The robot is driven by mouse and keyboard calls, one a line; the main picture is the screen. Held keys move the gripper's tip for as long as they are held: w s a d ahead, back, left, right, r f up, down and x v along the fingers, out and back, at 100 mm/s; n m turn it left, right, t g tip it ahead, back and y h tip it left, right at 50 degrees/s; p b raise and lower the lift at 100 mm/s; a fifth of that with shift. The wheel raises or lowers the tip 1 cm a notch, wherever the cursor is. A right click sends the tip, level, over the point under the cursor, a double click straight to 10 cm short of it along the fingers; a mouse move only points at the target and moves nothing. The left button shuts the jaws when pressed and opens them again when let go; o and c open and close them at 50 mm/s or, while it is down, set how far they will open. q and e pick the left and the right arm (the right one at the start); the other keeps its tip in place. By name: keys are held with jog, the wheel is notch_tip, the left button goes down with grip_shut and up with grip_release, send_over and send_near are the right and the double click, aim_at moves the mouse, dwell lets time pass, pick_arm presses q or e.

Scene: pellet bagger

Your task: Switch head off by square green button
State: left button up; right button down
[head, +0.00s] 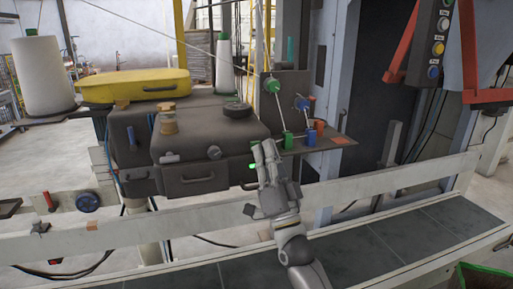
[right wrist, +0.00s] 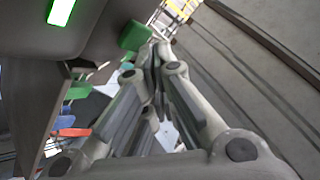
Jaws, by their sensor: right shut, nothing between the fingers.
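The square green button (head: 253,166) glows at the lower right of the dark sewing head (head: 200,135), just left of my right gripper in the head view. It shows as a bright green rectangle (right wrist: 61,12) at the top left of the right wrist view. My right gripper (head: 267,150) is shut and empty, pointing up and away beside the head's right side. In the right wrist view its fingertips (right wrist: 154,55) are together, to the right of the button and apart from it in the picture. My left gripper is not in view.
Green and blue thread guides (head: 309,140) and a small shelf (head: 335,146) sit right of my gripper. A white rail (head: 200,219) and a dark conveyor (head: 380,240) run in front. A button panel (head: 436,50) hangs at upper right. A thread cone (head: 42,78) stands left.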

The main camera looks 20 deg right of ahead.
jog(key=shift+w, duration=0.5)
dwell(0.5)
jog(key=shift+s, duration=0.95)
jog(key=shift+p, duration=0.35)
jog(key=s+p, duration=0.2)
jog(key=s, duration=0.4)
dwell(0.9)
